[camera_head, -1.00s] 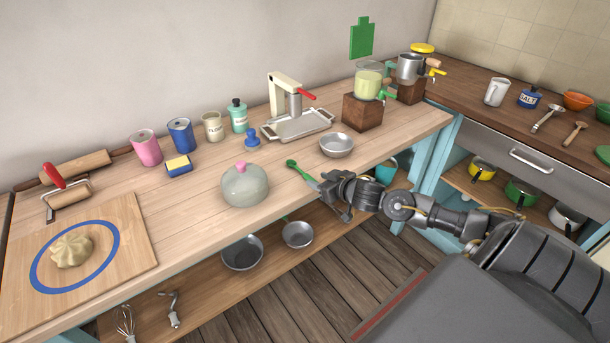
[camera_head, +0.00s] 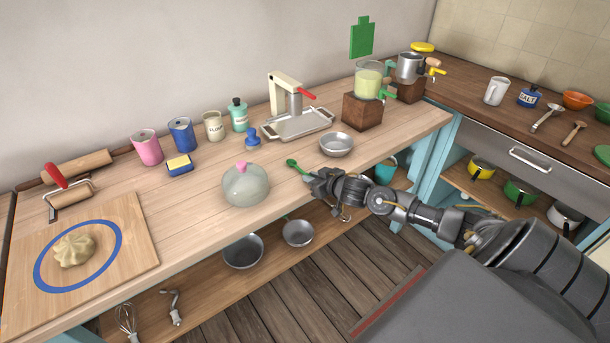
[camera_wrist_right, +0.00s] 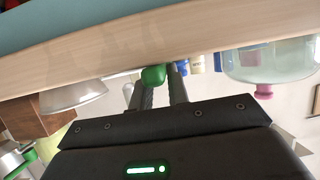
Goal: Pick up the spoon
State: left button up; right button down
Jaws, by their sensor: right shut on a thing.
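The green spoon (camera_head: 294,164) lies at the front edge of the wooden counter (camera_head: 200,217), between the glass-domed pot and the metal bowl. My right gripper (camera_head: 308,176) is at its near end, low over the counter edge, and covers part of it. In the right wrist view the spoon's green end (camera_wrist_right: 153,75) sits between the two fingers (camera_wrist_right: 160,82), which are shut on it. I cannot tell whether the spoon is clear of the counter. My left gripper is not in view.
The domed pot (camera_head: 245,185) stands left of the spoon, and the metal bowl (camera_head: 336,144) stands to its right. A juicer on a wooden block (camera_head: 362,110) is farther back. Pans (camera_head: 243,251) rest on the shelf below.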

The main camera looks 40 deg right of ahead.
jog(key=shift+r, duration=0.1)
jog(key=shift+r, duration=0.2)
notch_tip(320, 180, up, 2)
jog(key=shift+r+b, duration=0.25)
jog(key=shift+b, duration=0.35)
jog(key=s+a+r, duration=0.2)
jog(key=s+r, duration=0.3)
jog(key=s, duration=0.1)
jog(key=s+a+r, duration=0.2)
jog(key=s+r, duration=0.3)
jog(key=s, duration=0.2)
jog(key=shift+s+a, duration=0.15)
jog(key=shift+a, duration=0.15)
jog(key=c, duration=2.1)
grip_release()
grip_shut()
